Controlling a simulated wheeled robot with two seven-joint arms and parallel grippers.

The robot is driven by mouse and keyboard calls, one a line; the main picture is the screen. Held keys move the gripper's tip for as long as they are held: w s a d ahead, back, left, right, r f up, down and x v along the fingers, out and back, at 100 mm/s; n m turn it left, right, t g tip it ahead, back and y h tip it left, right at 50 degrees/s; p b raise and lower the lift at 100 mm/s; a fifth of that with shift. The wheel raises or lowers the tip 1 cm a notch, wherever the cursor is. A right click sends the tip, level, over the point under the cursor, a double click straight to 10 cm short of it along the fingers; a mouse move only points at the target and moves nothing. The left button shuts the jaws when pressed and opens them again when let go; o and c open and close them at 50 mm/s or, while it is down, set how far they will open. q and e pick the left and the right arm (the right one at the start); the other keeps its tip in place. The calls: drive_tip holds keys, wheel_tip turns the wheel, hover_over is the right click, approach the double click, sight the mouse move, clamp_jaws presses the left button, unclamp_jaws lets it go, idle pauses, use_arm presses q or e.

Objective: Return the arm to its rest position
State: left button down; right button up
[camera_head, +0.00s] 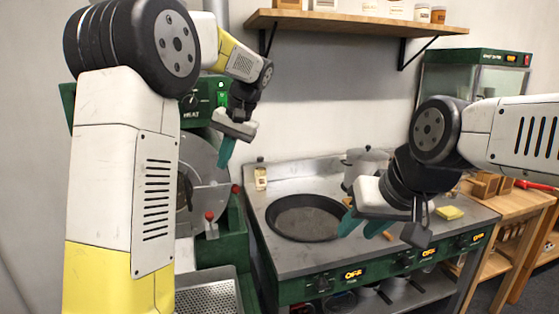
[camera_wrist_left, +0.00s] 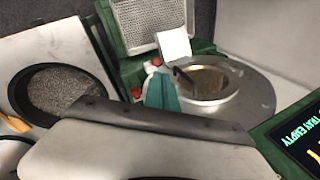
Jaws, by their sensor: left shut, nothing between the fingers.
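My left arm (camera_head: 120,180) rises at the left in the head view and bends over at the top. Its gripper (camera_head: 226,152) hangs in front of the green machine, with its teal fingers together and empty. In the left wrist view the teal fingers (camera_wrist_left: 161,92) show closed, in front of the machine's round metal opening (camera_wrist_left: 207,82). My right gripper (camera_head: 362,228) comes in from the right and is above the stove. Its two teal fingers stand apart with nothing seen between them.
A dark round pan (camera_head: 305,217) is set in the stove top (camera_head: 270,240). A pot (camera_head: 365,163) stands behind my right gripper. A yellow sponge (camera_head: 449,212) lies to the right. A wall shelf (camera_head: 345,22) hangs above. A perforated tray (camera_head: 208,296) is low in front.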

use_arm(q)
drive_tip(key=s+f+t+h, duration=0.1)
drive_tip(key=s+t+h, duration=0.1)
drive_tip(key=s, duration=1.1)
drive_tip(key=s+f+n+t+h, duration=0.1)
drive_tip(key=s+f+t+h, duration=0.1)
drive_tip(key=s, duration=1.1)
drive_tip(key=shift+d+t+h, duration=0.3)
drive_tip(key=shift+t+h, duration=0.3)
drive_tip(key=shift+h, duration=0.6)
drive_tip(key=c, duration=2.2)
unclamp_jaws()
drive_tip(key=shift+s+f, duration=0.1)
